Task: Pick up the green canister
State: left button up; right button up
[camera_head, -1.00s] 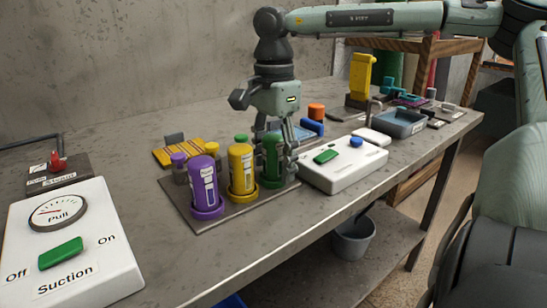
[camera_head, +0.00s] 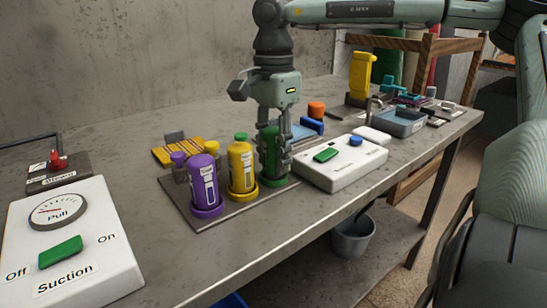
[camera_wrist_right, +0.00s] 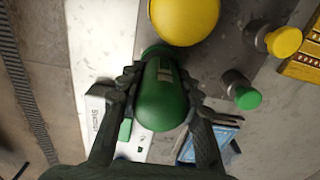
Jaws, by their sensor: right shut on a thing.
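The green canister (camera_head: 270,165) stands upright in its green ring holder at the right end of the row on the board, beside the yellow canister (camera_head: 241,167) and the purple canister (camera_head: 203,183). My right gripper (camera_head: 274,150) points down from above with its fingers around the green canister, shut on it. In the right wrist view the green canister (camera_wrist_right: 163,100) lies between the two dark fingers, and part of the yellow canister (camera_wrist_right: 184,18) shows at the top. My left gripper is in none of the views.
A white box (camera_head: 342,164) with a green switch and blue knob stands right of the canisters. Small capped bottles stand behind them. A white suction panel (camera_head: 75,268) is at the left. A grey tray (camera_head: 402,122) is farther right. The table's front is clear.

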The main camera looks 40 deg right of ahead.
pick_arm(q)
jog(key=shift+f+p, duration=0.4)
jog(key=shift+f, duration=0.45)
pick_arm(e)
notch_tip(320, 180, up, 17)
